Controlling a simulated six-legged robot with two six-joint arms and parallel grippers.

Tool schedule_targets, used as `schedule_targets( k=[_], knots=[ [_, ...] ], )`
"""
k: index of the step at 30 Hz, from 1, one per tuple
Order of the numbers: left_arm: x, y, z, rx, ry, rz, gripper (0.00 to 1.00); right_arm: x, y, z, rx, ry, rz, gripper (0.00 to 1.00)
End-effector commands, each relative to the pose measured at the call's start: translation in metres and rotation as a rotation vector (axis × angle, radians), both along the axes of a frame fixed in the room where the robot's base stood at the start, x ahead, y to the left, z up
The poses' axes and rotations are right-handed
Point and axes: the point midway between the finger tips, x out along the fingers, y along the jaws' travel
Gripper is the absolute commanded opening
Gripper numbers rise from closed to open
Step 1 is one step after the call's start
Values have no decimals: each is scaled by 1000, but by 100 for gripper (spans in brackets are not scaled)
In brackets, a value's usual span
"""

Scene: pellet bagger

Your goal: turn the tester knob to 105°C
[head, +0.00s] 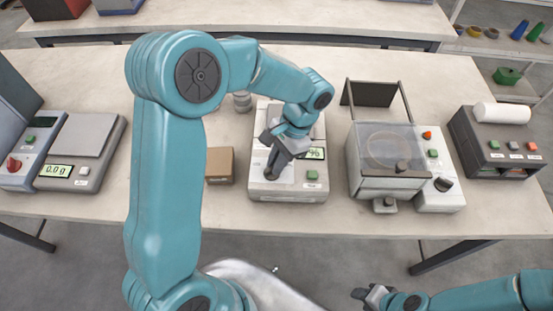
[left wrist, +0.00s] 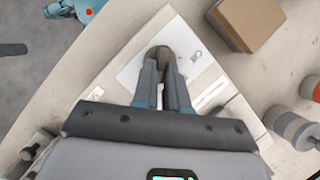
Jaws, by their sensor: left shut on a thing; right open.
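The tester (head: 288,188) is a pale box on the bench in the middle of the head view. It has a small lit display (head: 314,153) showing a % sign and a green button (head: 312,174). My left gripper (head: 273,168) reaches down onto it from above. In the left wrist view, the fingers are closed around a dark knob (left wrist: 160,53) on the tester's light top. The knob's pointer and the scale marks cannot be read. My right gripper (head: 372,295) is open and empty, low in front of the bench.
A brown box (head: 220,164) stands just left of the tester, with grey cylinders (head: 242,101) behind. A scale (head: 87,136) reading 0.0 g is at left. A clear-lidded machine (head: 388,160) with a black knob stands at right, then a dark unit (head: 492,133) with a white roll.

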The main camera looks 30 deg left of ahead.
Motion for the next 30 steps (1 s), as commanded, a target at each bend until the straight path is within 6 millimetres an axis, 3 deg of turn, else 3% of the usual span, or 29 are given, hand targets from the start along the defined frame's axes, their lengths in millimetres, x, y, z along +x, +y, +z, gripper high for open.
schedule_targets(
  k=[9, 25, 26, 27, 28, 30],
  knots=[
    [-2, -1, 0, 0, 6, -110, 0, 0, 0, -2, 0, 0, 0, 43],
    [-3, -1, 0, 1, 6, -131, 0, 0, 0, -2, 0, 0, 0, 43],
    [-3, -1, 0, 1, 6, -131, 19, 0, 0, -2, 0, 0, 0, 43],
    [-3, -1, 0, 2, 6, -130, 32, 0, 0, -2, 0, 0, 0, 43],
    [-2, -1, 0, 2, 6, -130, 38, 0, 0, -2, 0, 0, 0, 43],
    [-2, -1, 0, 1, 5, -130, 38, 0, 0, -2, 0, 0, 0, 43]
  ],
)
